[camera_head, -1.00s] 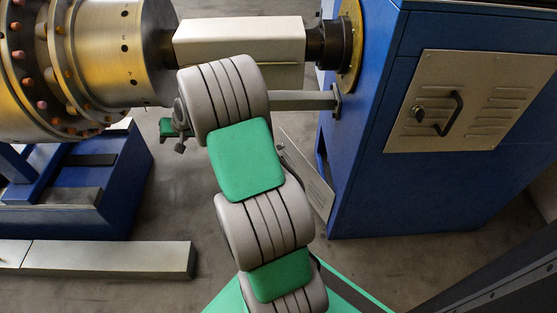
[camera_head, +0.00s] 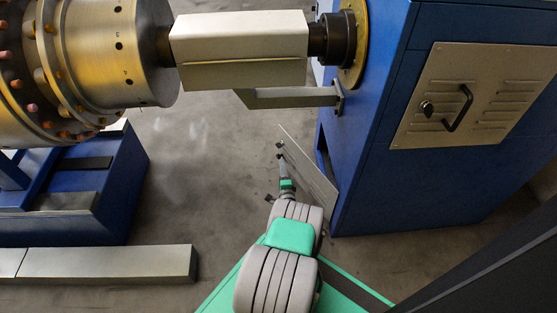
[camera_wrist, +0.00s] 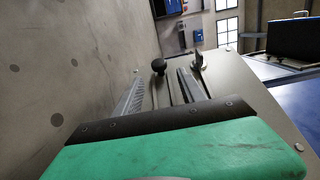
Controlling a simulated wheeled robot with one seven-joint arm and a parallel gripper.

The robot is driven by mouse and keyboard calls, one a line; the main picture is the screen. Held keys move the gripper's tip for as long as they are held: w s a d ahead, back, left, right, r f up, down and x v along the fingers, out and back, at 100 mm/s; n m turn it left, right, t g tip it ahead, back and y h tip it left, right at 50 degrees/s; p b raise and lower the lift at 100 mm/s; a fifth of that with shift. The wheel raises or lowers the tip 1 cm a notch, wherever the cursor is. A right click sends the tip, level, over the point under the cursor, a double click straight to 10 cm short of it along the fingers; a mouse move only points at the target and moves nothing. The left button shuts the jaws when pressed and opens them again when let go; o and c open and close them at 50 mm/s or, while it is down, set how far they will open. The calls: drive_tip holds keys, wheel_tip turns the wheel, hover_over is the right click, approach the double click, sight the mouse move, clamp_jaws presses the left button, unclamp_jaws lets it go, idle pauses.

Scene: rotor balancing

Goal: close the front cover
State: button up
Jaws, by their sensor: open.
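The front cover (camera_head: 312,175) appears to be the thin grey panel standing swung out at the foot of the blue cabinet's left side, upright and slanted. In the wrist view a grey panel (camera_wrist: 243,80) with bolts, apparently this cover, fills the area behind and right of my gripper.
The blue cabinet (camera_head: 365,190) carries a vented side panel with a handle (camera_head: 459,108). A grey arm bracket (camera_head: 290,97) juts from the cabinet under the pale shaft housing (camera_head: 240,45). The metal rotor (camera_head: 90,55) is at left. Bare floor (camera_head: 200,170) lies left of my arm.

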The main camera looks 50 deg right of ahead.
drive_tip(key=b+x, duration=0.2)
drive_tip(key=x, duration=0.4)
drive_tip(key=shift+d, duration=0.2)
drive_tip(key=shift+c, duration=0.4)
clamp_jaws()
idle(0.6)
